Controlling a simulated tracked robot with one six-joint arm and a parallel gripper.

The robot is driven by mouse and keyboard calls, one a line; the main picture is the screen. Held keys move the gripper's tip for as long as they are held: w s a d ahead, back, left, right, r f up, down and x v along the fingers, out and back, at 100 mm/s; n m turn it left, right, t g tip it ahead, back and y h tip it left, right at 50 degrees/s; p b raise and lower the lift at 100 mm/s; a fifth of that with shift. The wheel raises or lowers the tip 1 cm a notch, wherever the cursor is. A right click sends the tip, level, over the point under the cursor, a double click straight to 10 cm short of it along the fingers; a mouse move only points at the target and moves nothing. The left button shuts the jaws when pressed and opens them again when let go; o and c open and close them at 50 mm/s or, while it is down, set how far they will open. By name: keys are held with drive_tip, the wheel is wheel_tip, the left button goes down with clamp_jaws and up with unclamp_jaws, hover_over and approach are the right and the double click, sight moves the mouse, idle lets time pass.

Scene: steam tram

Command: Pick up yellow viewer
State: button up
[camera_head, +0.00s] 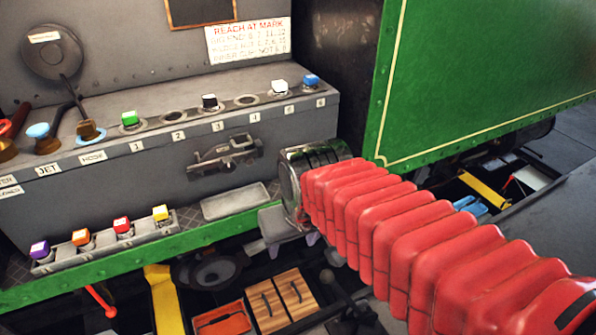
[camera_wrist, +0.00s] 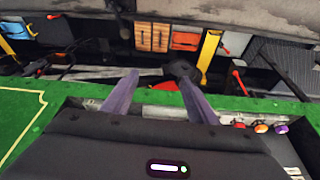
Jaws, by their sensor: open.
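The yellow viewer, as far as I can tell, is the small yellow-topped block (camera_head: 161,212) at the right end of the low row on the grey ledge in the head view. My gripper (camera_head: 292,244) is to the right of it and apart from it, beyond the end of the ledge. In the wrist view my gripper (camera_wrist: 158,72) shows two purple fingers spread apart with nothing between them. I cannot make out the yellow block in the wrist view; the right finger may hide it.
Red (camera_head: 122,226), orange (camera_head: 81,238) and purple (camera_head: 40,249) blocks share the ledge. A shallow grey tray (camera_head: 235,201) lies right of the row. A grey console (camera_head: 190,140) rises behind. A green panel (camera_head: 480,75) stands at the right.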

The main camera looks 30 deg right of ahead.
drive_tip(key=w+d+n, duration=0.5)
drive_tip(key=w+n, duration=0.5)
drive_tip(key=w+d+n+h, duration=0.1)
drive_tip(key=w+d+n, duration=0.4)
drive_tip(key=w+n, duration=0.5)
drive_tip(key=w+d+r+n, duration=0.1)
drive_tip(key=w+d+n, duration=0.4)
drive_tip(key=w+n, duration=0.5)
drive_tip(key=shift+d+n+h, duration=0.25)
drive_tip(key=shift+n+h, duration=0.15)
drive_tip(key=shift+f, duration=0.1)
drive_tip(key=x, duration=0.8)
drive_tip(key=shift+d+f, duration=0.1)
drive_tip(key=shift+f, duration=0.1)
drive_tip(key=shift+f, duration=0.1)
